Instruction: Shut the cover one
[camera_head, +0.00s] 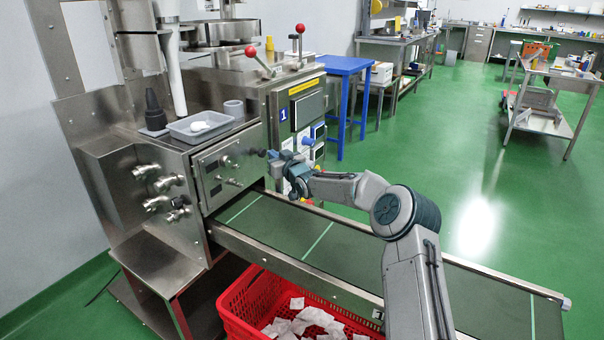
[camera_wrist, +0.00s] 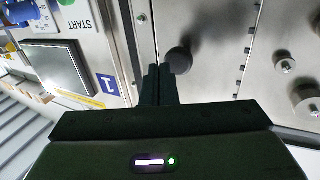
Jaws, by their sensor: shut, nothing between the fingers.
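The cover is a steel front panel (camera_head: 228,168) on the machine, left of my gripper in the head view. It also shows in the wrist view (camera_wrist: 212,75), with a hinge line on its right and a round black knob (camera_wrist: 178,60) near its left edge. A blue label with a 1 (camera_wrist: 107,85) is on the panel beside it. My gripper (camera_head: 272,156) is shut and empty at the cover's right edge. In the wrist view its fingertips (camera_wrist: 159,70) are close to the knob; contact is unclear. I cannot tell whether the cover is fully flush.
A green conveyor belt (camera_head: 350,255) runs below my arm. A red crate (camera_head: 236,318) with several teabags stands under it. A grey tray (camera_head: 200,124) sits on top of the machine. A blue table (camera_head: 345,65) stands behind. Open green floor lies to the right.

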